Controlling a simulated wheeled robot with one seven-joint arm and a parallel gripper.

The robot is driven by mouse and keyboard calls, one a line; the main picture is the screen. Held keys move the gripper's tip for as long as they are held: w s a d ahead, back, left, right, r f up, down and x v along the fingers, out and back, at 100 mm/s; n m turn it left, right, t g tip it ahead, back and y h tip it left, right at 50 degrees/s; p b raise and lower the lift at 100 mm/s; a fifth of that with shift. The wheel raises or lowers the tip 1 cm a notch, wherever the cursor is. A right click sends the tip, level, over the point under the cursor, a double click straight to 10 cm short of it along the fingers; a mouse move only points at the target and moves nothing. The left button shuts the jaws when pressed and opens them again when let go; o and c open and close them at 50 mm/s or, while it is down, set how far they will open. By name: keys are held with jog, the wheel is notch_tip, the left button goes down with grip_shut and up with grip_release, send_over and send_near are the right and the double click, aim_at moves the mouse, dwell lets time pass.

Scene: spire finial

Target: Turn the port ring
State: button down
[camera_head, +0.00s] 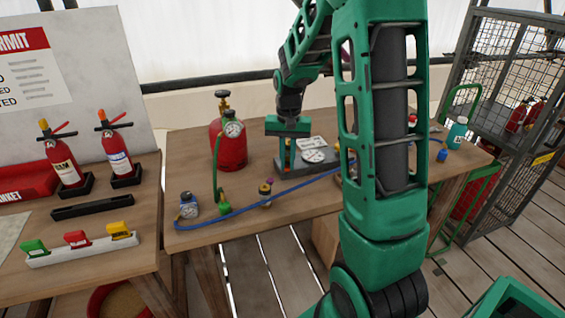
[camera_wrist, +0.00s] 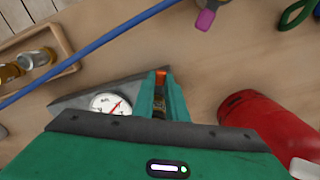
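A dark grey wedge-shaped stand with a white dial gauge (camera_head: 313,156) sits on the wooden bench, and the gauge also shows in the wrist view (camera_wrist: 110,104). My gripper (camera_head: 287,164) points down at the left part of this stand. In the wrist view my two green fingers (camera_wrist: 160,96) straddle a small dark and brass-coloured part (camera_wrist: 159,104) beside the gauge. An orange piece (camera_wrist: 161,76) shows at the fingertips. The port ring is not clearly distinguishable; the fingers hide most of this spot. I cannot tell whether they touch or grip the part.
A red cylinder (camera_head: 229,143) with a gauge and green hose stands close left of my gripper. A blue hose (camera_head: 255,201) runs along the bench front, near a small regulator (camera_head: 188,206). A wooden tray (camera_wrist: 40,64) holds brass fittings. A wire cage (camera_head: 515,85) stands at right.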

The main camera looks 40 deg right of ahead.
jog(key=shift+w+a, duration=0.1)
jog(key=shift+a, duration=0.35)
jog(key=shift+d, duration=0.15)
jog(key=shift+w, duration=0.1)
jog(key=shift+m, duration=0.4)
jog(key=m, duration=0.2)
jog(key=w+m, duration=0.1)
jog(key=m, duration=0.1)
jog(key=w+a+m, duration=0.1)
jog(key=m, duration=0.1)
jog(key=shift+w, duration=0.2)
jog(key=m, duration=0.2)
jog(key=w+m, duration=0.1)
jog(key=m, duration=0.1)
jog(key=shift+w+a, duration=0.1)
jog(key=shift+w, duration=0.1)
jog(key=shift+w+m, duration=0.35)
jog(key=shift+m, duration=0.55)
jog(key=shift+w+m, duration=0.3)
jog(key=shift+m, duration=0.6)
jog(key=shift+w+r, duration=0.1)
